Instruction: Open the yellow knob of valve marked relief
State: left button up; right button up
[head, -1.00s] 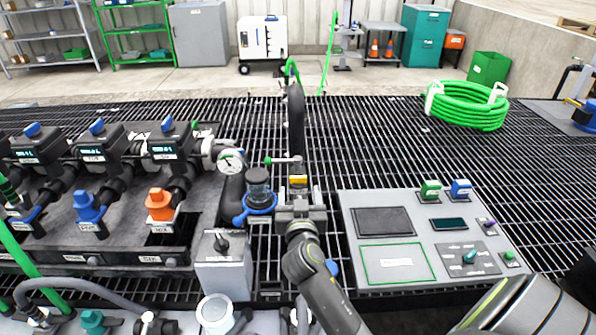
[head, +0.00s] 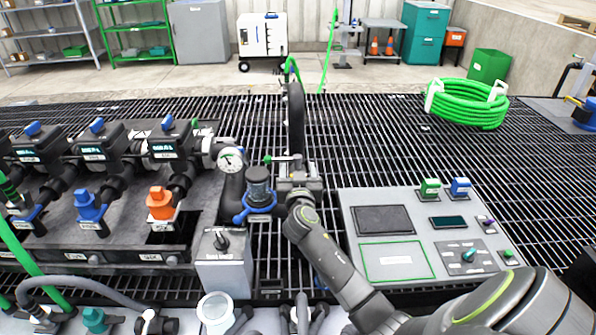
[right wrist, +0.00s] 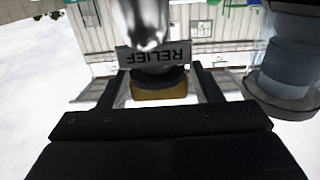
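The yellow knob (right wrist: 160,93) shows in the right wrist view, under a grey plate marked RELIEF (right wrist: 160,58) that appears upside down. A shiny metal pipe part (right wrist: 147,22) is in front of the plate. My right gripper (right wrist: 160,78) is open, with one dark finger on each side of the knob and narrow light gaps between; I cannot tell whether either finger touches. In the head view my right gripper (head: 298,172) is at the valve beside the green-tipped lever and hides the knob. My left gripper is not in view.
A grey switch box (head: 222,262) is nearer. A control panel (head: 455,210) lies to the right.

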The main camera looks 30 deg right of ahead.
jog(key=c, duration=0.8)
